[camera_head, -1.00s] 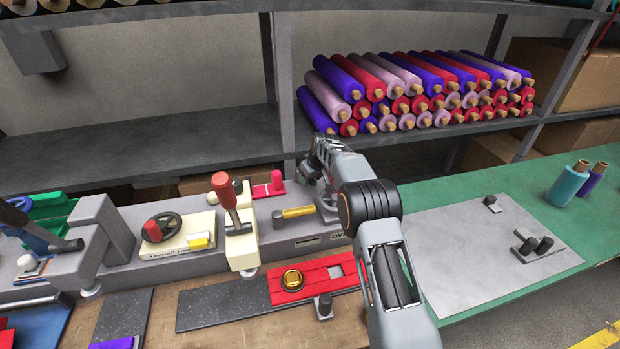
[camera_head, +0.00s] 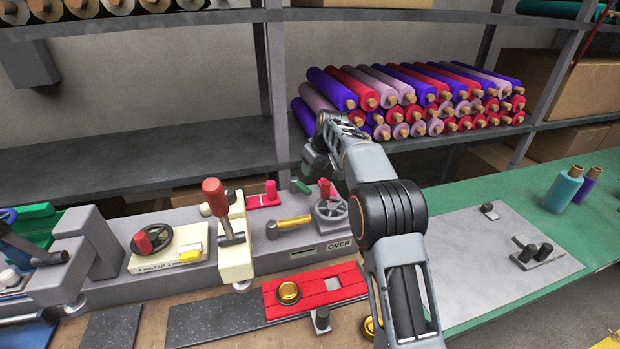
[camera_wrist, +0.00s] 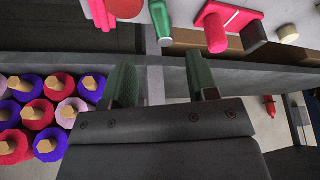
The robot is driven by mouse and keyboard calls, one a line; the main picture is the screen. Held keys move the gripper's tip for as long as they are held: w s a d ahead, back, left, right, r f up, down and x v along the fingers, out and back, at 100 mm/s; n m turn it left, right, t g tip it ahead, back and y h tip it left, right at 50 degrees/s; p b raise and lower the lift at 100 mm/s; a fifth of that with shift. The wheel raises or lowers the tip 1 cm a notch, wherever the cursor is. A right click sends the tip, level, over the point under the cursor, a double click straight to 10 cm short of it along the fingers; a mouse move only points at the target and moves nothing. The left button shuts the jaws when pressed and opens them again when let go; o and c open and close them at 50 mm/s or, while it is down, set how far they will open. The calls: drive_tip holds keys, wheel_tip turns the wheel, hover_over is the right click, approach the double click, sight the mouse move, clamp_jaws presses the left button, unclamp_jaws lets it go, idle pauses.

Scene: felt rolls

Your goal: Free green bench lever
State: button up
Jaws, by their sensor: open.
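My gripper (camera_head: 311,176) is open and empty. A lever with a red handle (camera_head: 215,198) stands upright on a cream block at centre left. A dark lever (camera_head: 30,246) sits at the far left, near green parts (camera_head: 36,216).
Felt rolls (camera_head: 420,100) fill the shelf behind my arm. A red slotted plate (camera_head: 315,292) with a brass knob lies in front of the fixture. The green worktop (camera_head: 460,192) at right holds a grey sheet (camera_head: 470,250) and two upright rolls (camera_head: 564,190).

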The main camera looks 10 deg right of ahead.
drive_tip(key=shift+v, duration=1.05)
drive_tip(key=shift+c, duration=0.2)
